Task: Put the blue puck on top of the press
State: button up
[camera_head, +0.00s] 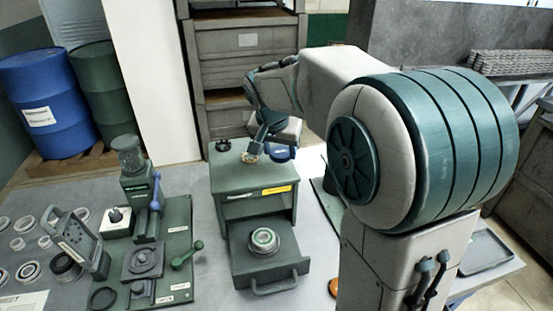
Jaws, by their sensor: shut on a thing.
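A dark blue round piece (280,154), which looks like the blue puck, shows at the back right of the top of a green cabinet, partly covered by my gripper's body. My gripper (252,152) points down and left over this cabinet top. It is shut on a small tan thing (249,158) at its fingertips, just left of the blue piece. The tan thing is too small to make out well. A green machine with a blue lever (137,192) on the left bench may be the press; I cannot be sure.
The green cabinet (237,205) has its drawer (250,264) open, with a round metal piece (264,240) inside. A tilted panel (75,240) and several rings stand on the left. An orange piece (333,287) lies right of the drawer. My arm fills the right.

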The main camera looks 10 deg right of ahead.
aim_at(277, 157)
jog(key=shift+w+a+f, duration=0.1)
jog(key=shift+a+f, duration=0.05)
jog(key=shift+f, duration=0.05)
jog(key=shift+f+p, duration=0.35)
jog(key=shift+f, duration=1.55)
jog(key=shift+f, duration=0.2)
jog(key=o, duration=1.1)
jog(key=shift+r, duration=0.1)
